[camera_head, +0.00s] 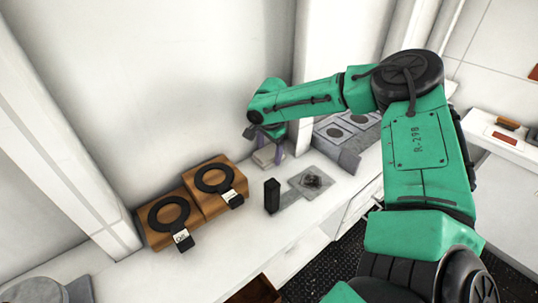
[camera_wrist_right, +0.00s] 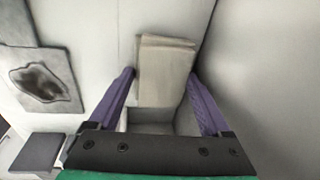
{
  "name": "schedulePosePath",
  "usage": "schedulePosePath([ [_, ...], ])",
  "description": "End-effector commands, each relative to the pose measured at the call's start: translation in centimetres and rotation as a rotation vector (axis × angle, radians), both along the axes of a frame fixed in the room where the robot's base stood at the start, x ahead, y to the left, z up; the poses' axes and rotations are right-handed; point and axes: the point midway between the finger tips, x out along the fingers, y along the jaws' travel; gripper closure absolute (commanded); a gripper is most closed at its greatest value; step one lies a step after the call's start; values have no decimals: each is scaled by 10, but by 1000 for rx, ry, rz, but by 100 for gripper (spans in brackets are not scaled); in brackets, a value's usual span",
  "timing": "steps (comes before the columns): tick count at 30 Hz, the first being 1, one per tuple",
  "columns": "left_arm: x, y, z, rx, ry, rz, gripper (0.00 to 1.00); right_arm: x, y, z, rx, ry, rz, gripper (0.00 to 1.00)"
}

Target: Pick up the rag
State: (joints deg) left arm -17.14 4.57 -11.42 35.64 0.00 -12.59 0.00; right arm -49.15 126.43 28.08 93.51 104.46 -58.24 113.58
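The rag (camera_wrist_right: 166,62) is a folded beige cloth, lying at the upper middle of the right wrist view. In the head view a small pale block-like shape (camera_head: 265,157) sits below my right gripper, against the back wall; I cannot tell there how much of it is rag. My right gripper (camera_wrist_right: 160,75) has its two purple fingers spread apart, one on each side of the rag's lower part. No grip on the cloth shows. In the head view the right gripper (camera_head: 271,150) points down at the counter and is partly covered by its own wrist.
Below the rag is a pale open box-like shape (camera_wrist_right: 150,118). A black upright block (camera_head: 272,196) and a grey plate with a dark patch (camera_head: 311,182) stand nearby. Two wooden stands with black rings (camera_head: 213,180) are at left. The front counter (camera_head: 240,250) is mostly clear.

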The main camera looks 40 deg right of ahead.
Motion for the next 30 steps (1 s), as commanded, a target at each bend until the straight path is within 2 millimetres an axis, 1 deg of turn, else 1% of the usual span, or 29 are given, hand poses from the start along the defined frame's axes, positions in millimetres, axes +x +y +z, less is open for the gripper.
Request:
schedulePosePath([
  [1,-1,0,0,0,2,0,50,0,0,0,1,0,0,57],
  [2,-1,0,0,0,2,0,50,0,0,0,1,0,0,68],
  [3,-1,0,0,1,3,0,50,0,0,0,1,0,0,73],
  [12,-2,0,-1,1,4,0,50,0,0,0,1,-1,0,74],
  [17,-2,0,-13,0,4,0,50,-3,0,3,2,-3,0,74],
  [18,-2,0,-17,0,4,0,50,-4,1,6,3,-4,0,74],
  [20,-2,0,-20,0,4,0,50,-3,0,19,1,-6,0,74],
  [27,-2,0,-38,0,4,-1,50,-4,0,71,1,-6,0,74],
  [30,-2,0,-46,0,5,-1,50,-25,1,68,6,-4,1,74],
])
